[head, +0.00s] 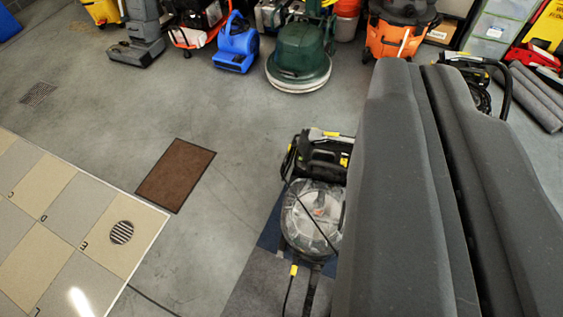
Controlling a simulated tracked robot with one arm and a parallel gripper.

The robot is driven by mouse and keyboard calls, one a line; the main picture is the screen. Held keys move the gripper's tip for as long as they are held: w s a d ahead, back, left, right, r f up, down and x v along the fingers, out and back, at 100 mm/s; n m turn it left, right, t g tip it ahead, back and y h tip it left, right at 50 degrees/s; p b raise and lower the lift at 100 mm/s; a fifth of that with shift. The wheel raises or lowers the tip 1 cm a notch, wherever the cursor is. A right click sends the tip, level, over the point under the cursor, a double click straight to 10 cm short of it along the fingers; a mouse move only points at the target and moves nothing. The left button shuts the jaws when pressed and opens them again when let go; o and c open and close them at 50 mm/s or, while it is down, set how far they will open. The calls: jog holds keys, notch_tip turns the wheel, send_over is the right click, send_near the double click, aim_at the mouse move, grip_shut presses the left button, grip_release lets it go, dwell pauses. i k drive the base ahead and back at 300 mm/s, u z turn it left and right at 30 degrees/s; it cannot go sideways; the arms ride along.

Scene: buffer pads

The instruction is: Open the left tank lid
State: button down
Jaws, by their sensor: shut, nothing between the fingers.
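A black and yellow machine (322,153) with a rounded, clear tank top (312,215) stands on the floor near the middle of the head view. A dark hose or cord crosses the clear top. Whether this top is the left tank lid, I cannot tell; it looks closed. The machine's right side is hidden behind my gripper. My gripper (424,72) is large and dark grey in the right half of the view. Its two fingers lie together, shut and empty. In the picture it is to the right of the machine; contact is not visible.
A dark mat (262,290) lies under the machine. A brown mat (176,174) and a tiled panel (60,215) lie left. A green floor machine (300,60), blue blower (236,45) and orange vacuum (395,38) line the back. Another black-yellow machine (470,66) is partly hidden. Open floor lies centre-left.

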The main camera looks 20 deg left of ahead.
aim_at(304, 144)
jog(key=k, duration=0.75)
jog(key=u, duration=0.75)
jog(key=i, duration=1.9)
jog(key=z, duration=0.7)
